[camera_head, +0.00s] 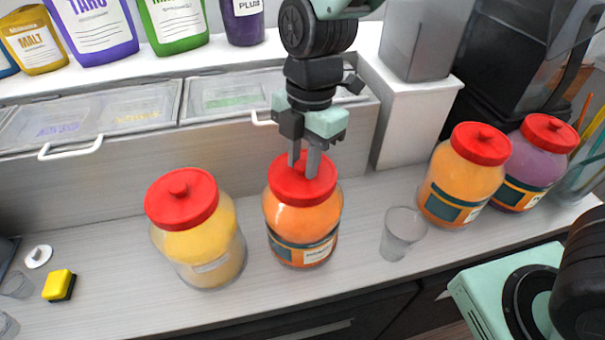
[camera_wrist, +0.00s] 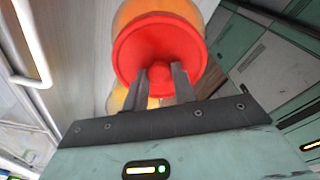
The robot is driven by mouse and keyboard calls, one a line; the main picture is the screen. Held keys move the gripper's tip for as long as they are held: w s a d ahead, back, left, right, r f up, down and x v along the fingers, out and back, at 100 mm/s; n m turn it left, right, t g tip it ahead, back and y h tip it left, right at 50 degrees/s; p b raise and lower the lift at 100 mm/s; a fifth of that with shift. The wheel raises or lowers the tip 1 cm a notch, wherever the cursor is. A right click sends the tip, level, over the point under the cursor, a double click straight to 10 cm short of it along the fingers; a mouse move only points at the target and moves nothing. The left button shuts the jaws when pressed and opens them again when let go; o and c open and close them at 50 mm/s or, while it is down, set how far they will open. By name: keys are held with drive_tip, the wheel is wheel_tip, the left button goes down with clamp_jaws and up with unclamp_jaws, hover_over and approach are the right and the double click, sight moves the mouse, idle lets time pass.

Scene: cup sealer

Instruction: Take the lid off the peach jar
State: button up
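An orange jar (camera_head: 303,223) with a red lid (camera_head: 300,187) stands upright on the counter in the middle of the head view. Its label is too small to read, so I cannot confirm it is the peach jar. My gripper (camera_head: 304,168) points down over this lid, its two fingers apart. In the wrist view the red lid (camera_wrist: 160,45) fills the top centre. The fingers of my gripper (camera_wrist: 161,78) lie on either side of the lid's knob (camera_wrist: 161,72). I cannot tell whether they touch it. The lid sits on the jar.
A yellow jar (camera_head: 205,240) stands left. A clear cup (camera_head: 402,232), another orange jar (camera_head: 459,185) and a purple jar (camera_head: 536,165) stand right. Lidded bins (camera_head: 95,110) run behind. A mint-green machine (camera_head: 500,295) is at front right.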

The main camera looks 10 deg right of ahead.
sight(304, 163)
drive_tip(key=shift+r, duration=0.1)
drive_tip(key=shift+c, duration=0.5)
drive_tip(key=shift+r, duration=0.3)
wheel_tip(304, 163, up, 9)
drive_tip(key=b, duration=0.3)
drive_tip(key=w+d+f+m+b, duration=0.1)
drive_tip(key=w+d+f+b, duration=0.2)
drive_tip(key=d+f, duration=0.7)
drive_tip(key=w+d+f+m+b, duration=0.2)
drive_tip(key=w+d+f, duration=0.2)
drive_tip(key=d+f, duration=0.55)
drive_tip(key=shift+s+f+p, duration=0.2)
drive_tip(key=shift+f+p, duration=0.85)
drive_tip(key=shift+f, duration=4.3)
drive_tip(key=shift+f, duration=0.15)
